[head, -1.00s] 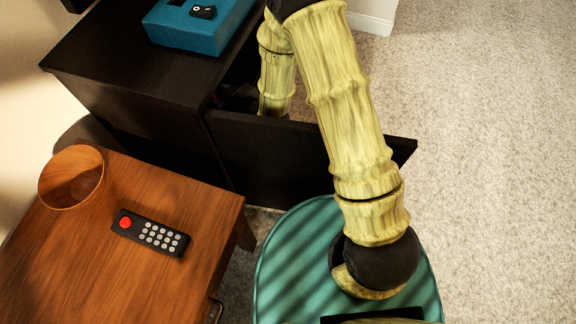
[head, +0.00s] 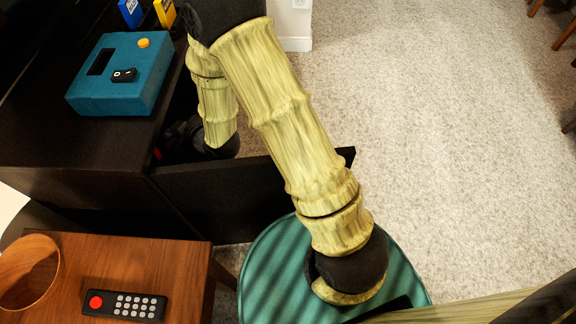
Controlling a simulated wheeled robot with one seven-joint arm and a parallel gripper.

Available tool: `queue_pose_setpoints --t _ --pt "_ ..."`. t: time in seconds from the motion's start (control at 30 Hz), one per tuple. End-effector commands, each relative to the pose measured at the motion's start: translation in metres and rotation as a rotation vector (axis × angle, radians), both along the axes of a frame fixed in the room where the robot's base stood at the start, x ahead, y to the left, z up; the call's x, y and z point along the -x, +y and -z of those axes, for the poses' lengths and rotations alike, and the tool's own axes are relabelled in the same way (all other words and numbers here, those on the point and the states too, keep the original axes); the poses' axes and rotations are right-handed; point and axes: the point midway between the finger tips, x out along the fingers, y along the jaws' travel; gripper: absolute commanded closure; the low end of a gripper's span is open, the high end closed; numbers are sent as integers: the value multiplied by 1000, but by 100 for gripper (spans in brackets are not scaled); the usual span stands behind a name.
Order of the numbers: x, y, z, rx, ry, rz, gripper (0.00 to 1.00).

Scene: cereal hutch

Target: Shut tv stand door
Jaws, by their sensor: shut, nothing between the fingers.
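The black tv stand (head: 70,150) stands at the left in the head view. Its black door (head: 235,195) is open and swung out to the right, with its free edge beyond my forearm. My arm reaches over the door, so part of its top edge is hidden. My gripper (head: 178,138) is dark and small between the stand's front and the door, on the door's inner side. It is shut and holds nothing. I cannot tell whether it touches the door.
A teal box (head: 122,95) lies on the stand. A wooden table (head: 140,255) with a bowl (head: 28,270) and a remote (head: 124,305) stands close in front of the stand. Carpet (head: 440,140) is clear to the right.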

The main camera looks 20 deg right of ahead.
Motion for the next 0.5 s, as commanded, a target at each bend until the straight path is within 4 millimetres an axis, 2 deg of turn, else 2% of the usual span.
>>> queue_pose_setpoints --t 0.03,0.17,0.27,0.37,0.5 --pt "-4 -19 -27 38 28 38 100" --pt "-1 -71 -63 141 146 144 100" --pt "10 -111 -91 204 247 234 100" --pt "28 -150 -120 253 354 327 100" --pt "65 -199 -161 294 517 459 100"
